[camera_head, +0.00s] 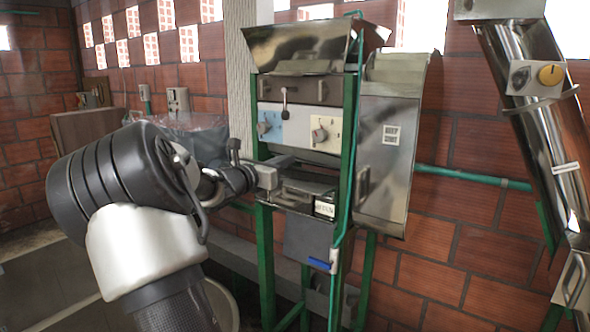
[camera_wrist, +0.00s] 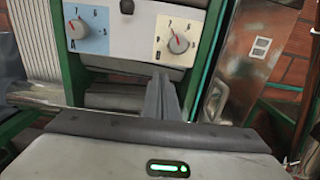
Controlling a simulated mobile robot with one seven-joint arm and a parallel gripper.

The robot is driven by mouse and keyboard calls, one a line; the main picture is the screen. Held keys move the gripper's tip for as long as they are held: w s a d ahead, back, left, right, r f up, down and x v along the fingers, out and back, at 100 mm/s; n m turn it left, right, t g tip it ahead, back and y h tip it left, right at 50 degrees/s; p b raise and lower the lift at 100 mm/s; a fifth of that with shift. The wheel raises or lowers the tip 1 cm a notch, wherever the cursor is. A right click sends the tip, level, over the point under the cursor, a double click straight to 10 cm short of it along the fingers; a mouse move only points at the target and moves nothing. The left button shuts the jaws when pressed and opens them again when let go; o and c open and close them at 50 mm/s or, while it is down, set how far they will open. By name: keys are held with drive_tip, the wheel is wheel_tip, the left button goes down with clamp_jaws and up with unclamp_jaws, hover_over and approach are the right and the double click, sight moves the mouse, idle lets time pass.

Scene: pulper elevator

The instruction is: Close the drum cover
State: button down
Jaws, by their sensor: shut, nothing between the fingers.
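A large curved shiny metal panel, which looks like the drum cover (camera_head: 390,145), hangs swung out at the right side of the green-framed pulper (camera_head: 348,120). It has a grey handle (camera_head: 363,188) near its left edge and a small pale label. In the wrist view my gripper's fingers (camera_wrist: 162,95) are together and empty, below the dial panel.
A panel with a blue-backed dial (camera_head: 268,125) and a cream-backed dial (camera_head: 322,133) faces me under the metal hopper (camera_head: 300,45). A green pipe (camera_head: 470,178) runs along the brick wall. A slanted metal elevator tube (camera_head: 540,120) stands at the right.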

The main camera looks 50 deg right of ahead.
drive_tip(key=shift+s+a+r, duration=0.2)
drive_tip(key=shift+a+r, duration=1)
drive_tip(key=shift+a, duration=0.15)
